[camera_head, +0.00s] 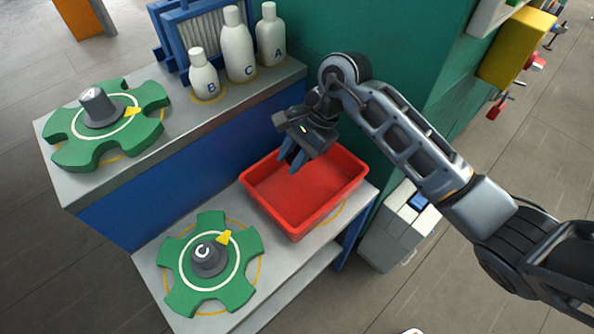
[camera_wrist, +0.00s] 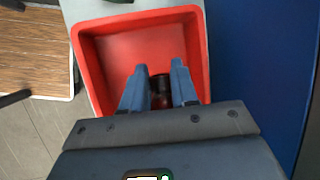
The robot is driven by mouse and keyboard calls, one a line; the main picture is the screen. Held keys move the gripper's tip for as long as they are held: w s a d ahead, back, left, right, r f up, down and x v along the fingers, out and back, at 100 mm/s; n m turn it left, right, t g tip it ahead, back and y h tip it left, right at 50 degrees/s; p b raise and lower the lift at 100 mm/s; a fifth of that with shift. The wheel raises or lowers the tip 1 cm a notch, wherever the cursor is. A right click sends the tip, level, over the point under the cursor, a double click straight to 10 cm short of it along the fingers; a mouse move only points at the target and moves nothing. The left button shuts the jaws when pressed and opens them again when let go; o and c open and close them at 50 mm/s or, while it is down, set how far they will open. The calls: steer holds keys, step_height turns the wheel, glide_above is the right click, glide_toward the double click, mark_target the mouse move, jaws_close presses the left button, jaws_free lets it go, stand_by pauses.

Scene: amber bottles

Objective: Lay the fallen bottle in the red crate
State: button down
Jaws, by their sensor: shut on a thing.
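The red crate (camera_head: 335,205) stands on the lower grey shelf, and it also shows in the wrist view (camera_wrist: 86,62). My gripper (camera_head: 291,161) points down over the crate. In the wrist view its two blue fingers (camera_wrist: 159,68) are shut on a dark brown bottle (camera_wrist: 160,88), of which only a small part shows between them. The bottle is over the crate's floor; I cannot tell whether it touches it. In the head view the bottle is hidden by my gripper.
Pale bottles marked B (camera_head: 203,76), C (camera_head: 237,48) and A (camera_head: 270,38) stand on the upper shelf. Green star-shaped wheels lie on the upper shelf (camera_head: 75,150) and on the lower shelf (camera_head: 210,295), left of the crate. A green wall (camera_head: 400,50) rises behind my arm.

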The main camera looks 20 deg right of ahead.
steer(key=shift+f+b, duration=1.55)
steer(key=shift+f, duration=1.4)
steer(key=c, duration=0.8)
jaws_free()
steer(key=shift+b+v, duration=0.45)
steer(key=shift+v, duration=3.5)
steer(key=shift+a, duration=0.1)
